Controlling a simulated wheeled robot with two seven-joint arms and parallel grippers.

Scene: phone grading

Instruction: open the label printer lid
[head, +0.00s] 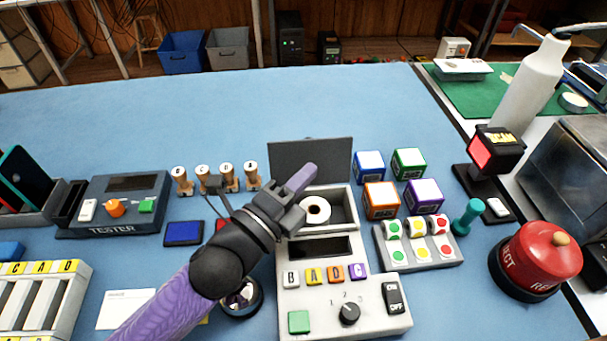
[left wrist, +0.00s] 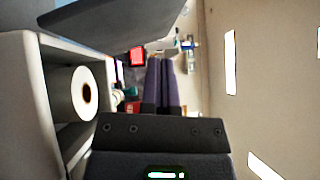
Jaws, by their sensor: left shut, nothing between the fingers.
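The label printer (head: 322,250) is a pale grey box with a dark screen, lettered buttons, a green button and a dial. Its dark grey lid (head: 335,152) stands raised, about upright, at the back of the roll compartment. A white label roll (head: 314,210) shows inside the open compartment. My left gripper (head: 309,173) is shut and empty, its purple fingers above the compartment's left side and in front of the lid in the picture. In the left wrist view the shut fingers (left wrist: 160,85) show beside the lid (left wrist: 110,22) and the roll (left wrist: 86,94). I cannot tell whether they touch the lid. My right gripper is not in view.
Coloured cubes (head: 381,200) and a button panel (head: 418,248) stand right of the printer. A red dome button (head: 540,255) is farther right. Wooden-handled stamps (head: 227,176) and the tester (head: 120,205) are at left. The blue table behind the lid is clear.

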